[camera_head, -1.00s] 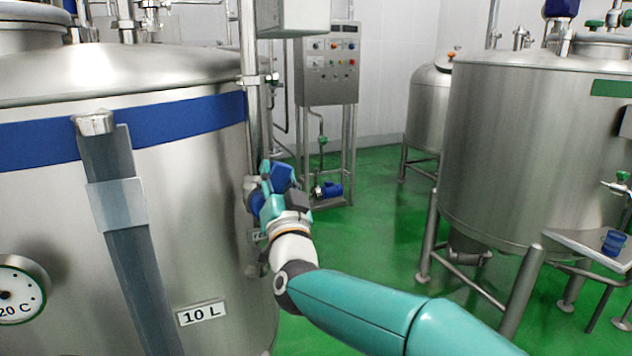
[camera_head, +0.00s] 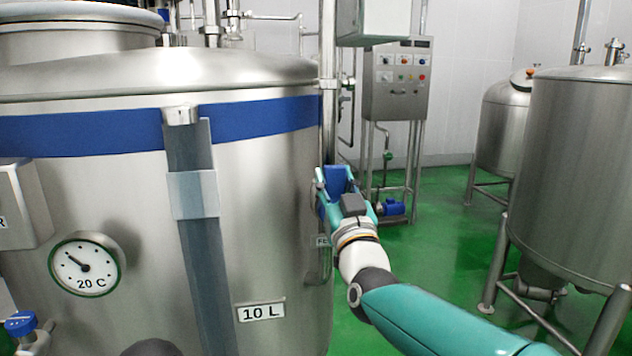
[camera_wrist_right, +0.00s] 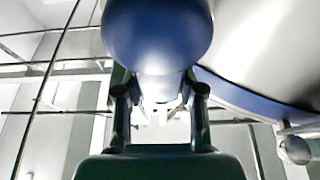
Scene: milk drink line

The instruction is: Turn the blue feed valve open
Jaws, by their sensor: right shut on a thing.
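The blue feed valve (camera_head: 337,178) sits at the right side of the large steel tank, on the upright pipe. My right gripper (camera_head: 339,186) reaches it from the lower right, with its teal fingers shut on the blue handle. In the right wrist view the blue handle (camera_wrist_right: 158,38) fills the top middle, large and rounded. My right gripper's dark fingers (camera_wrist_right: 160,103) stand on both sides below it, and the exact contact is hidden behind the blue part. How far the valve is turned cannot be told. My left gripper is out of view.
A smaller blue-handled valve (camera_head: 20,323) is at lower left. A control cabinet (camera_head: 397,80) stands behind. Green floor is clear between the tanks.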

